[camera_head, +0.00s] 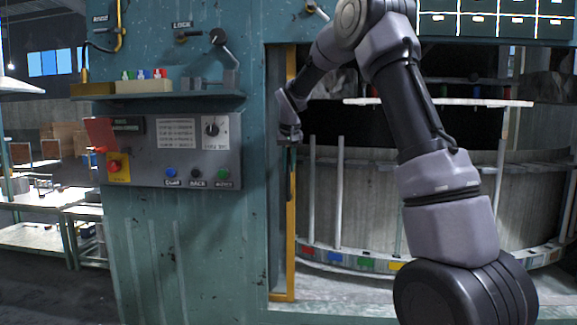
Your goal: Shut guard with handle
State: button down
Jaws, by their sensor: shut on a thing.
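The guard's yellow upright edge (291,230) stands at the left side of the machine opening. A dark vertical handle (291,178) is on this edge. My gripper (290,142) reaches in from the upper right and is shut on the upper part of the handle. Its fingers partly hide the handle there. The opening to the right of the yellow edge is uncovered, and the grey drum inside (365,205) shows. The rest of the guard cannot be made out.
A control panel (150,178) with buttons and a dial is on the green cabinet (180,250) to the left. Above it is a shelf (200,98) with small coloured items. Upright rods (338,190) stand inside the opening. My arm crosses in front of the opening.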

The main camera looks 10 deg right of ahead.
jog(key=shift+d, duration=0.15)
dwell(0.8)
jog(key=s+d, duration=0.6)
jog(key=d, duration=1.4)
jog(key=s+d, duration=0.7)
jog(key=d, duration=1.4)
jog(key=s+d, duration=0.7)
jog(key=d, duration=1.4)
jog(key=shift+s+d, duration=0.2)
jog(key=shift+s, duration=0.05)
jog(key=shift+r, duration=0.1)
jog(key=c, duration=0.8)
grip_release()
jog(key=shift+d, duration=0.2)
jog(key=shift+a, duration=0.1)
jog(key=v, duration=1)
jog(key=shift+s+r, duration=0.2)
jog(key=shift+r, duration=0.05)
